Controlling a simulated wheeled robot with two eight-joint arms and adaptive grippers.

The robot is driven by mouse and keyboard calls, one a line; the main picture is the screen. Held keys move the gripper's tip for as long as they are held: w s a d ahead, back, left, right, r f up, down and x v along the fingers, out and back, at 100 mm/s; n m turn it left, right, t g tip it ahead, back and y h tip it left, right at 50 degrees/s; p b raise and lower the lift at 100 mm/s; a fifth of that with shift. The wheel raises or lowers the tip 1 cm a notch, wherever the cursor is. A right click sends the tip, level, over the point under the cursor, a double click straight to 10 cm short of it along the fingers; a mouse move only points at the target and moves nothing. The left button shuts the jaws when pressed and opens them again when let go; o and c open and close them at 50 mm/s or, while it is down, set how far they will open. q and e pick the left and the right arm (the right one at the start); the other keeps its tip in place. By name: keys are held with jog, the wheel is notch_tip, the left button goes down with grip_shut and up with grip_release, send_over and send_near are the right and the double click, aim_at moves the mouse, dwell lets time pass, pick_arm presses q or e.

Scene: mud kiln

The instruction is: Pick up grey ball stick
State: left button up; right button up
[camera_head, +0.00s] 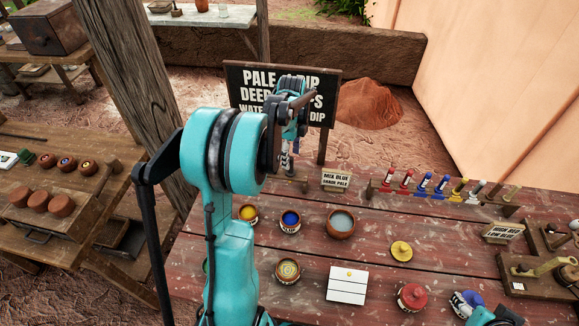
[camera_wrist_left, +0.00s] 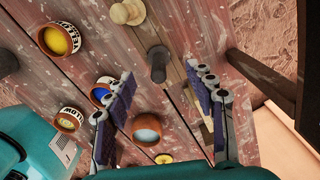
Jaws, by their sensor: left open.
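A dark grey ball-topped stick (camera_wrist_left: 157,60) stands on a wooden rack (camera_wrist_left: 176,68) in the left wrist view. My left gripper (camera_wrist_left: 160,80) is open, and the stick shows in the gap between its fingertips, not gripped. In the head view, my left gripper (camera_head: 290,165) hangs over the back of the red plank table, just above the near-left rack. My arm and gripper hide most of that rack there, and I cannot make out the grey ball stick. A beige ball-topped stick (camera_wrist_left: 127,12) is further along the rack.
Bowls of yellow (camera_head: 248,214), blue (camera_head: 290,220) and grey (camera_head: 341,223) stand in front of the rack. A "MIX BLUE" card (camera_head: 336,180) is to its right, then a rack of colored sticks (camera_head: 440,190). A black sign (camera_head: 330,90) stands behind.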

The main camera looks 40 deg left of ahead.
aim_at(291, 172)
pick_arm(q)
jog(key=shift+s+d+f+b, duration=0.1)
jog(key=shift+f+b, duration=0.2)
jog(key=shift+f, duration=0.55)
notch_tip(291, 172, down, 5)
jog(key=shift+r+b, duration=0.2)
jog(key=shift+b, duration=0.85)
jog(key=c, duration=1.2)
